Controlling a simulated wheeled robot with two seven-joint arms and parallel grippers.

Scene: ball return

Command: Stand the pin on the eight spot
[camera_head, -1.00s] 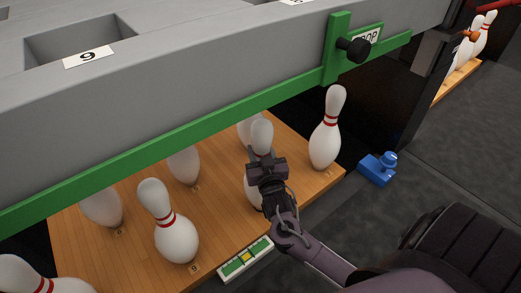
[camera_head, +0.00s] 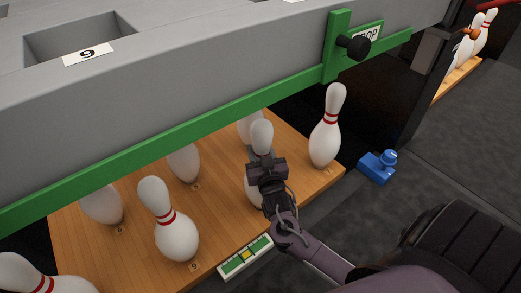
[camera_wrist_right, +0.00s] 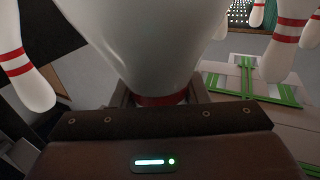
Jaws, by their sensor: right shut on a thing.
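My right gripper (camera_head: 264,165) is shut on a white pin (camera_head: 262,135) with red bands, gripping it around the neck. The held pin looks about upright over the front part of the wooden deck (camera_head: 225,215), between the pin by the 9 label and the right-hand pin. My gripper and arm hide much of its lower body and base, so I cannot tell whether it touches the deck. In the right wrist view the held pin's white body (camera_wrist_right: 145,45) fills the middle above the jaws. No eight label is readable. My left gripper is not in view.
Other pins stand close by: one at the 9 label (camera_head: 175,235), one at right (camera_head: 325,135), several behind. A green-edged grey rack (camera_head: 200,95) overhangs the deck. A green level gauge (camera_head: 245,257) lies at the front edge. A blue object (camera_head: 378,168) sits right.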

